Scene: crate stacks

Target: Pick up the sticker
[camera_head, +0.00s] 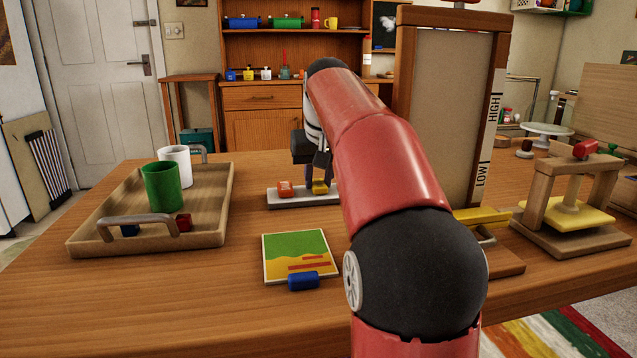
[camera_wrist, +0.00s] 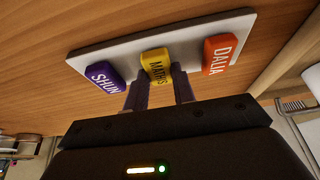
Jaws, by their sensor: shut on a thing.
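A white board (camera_head: 275,201) lies on the wooden table and also shows in the wrist view (camera_wrist: 186,36). It carries an orange sticker block marked DALIA (camera_wrist: 221,53), a yellow one marked MATHIS (camera_wrist: 157,66) and a purple one marked SHUN (camera_wrist: 105,77). In the head view the orange block (camera_head: 285,189) and the yellow block (camera_head: 320,188) show; the purple one is hidden behind my arm. My gripper (camera_wrist: 159,82) is shut on the yellow block, one finger on each side. The yellow block appears to be at the board.
To the left is a wooden tray (camera_head: 90,232) with a green mug (camera_head: 162,187) and a white mug (camera_head: 175,160). A picture card (camera_head: 298,256) with a blue block (camera_head: 303,282) lies in front. A tall framed panel (camera_head: 445,110) and a wooden press (camera_head: 570,205) stand right.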

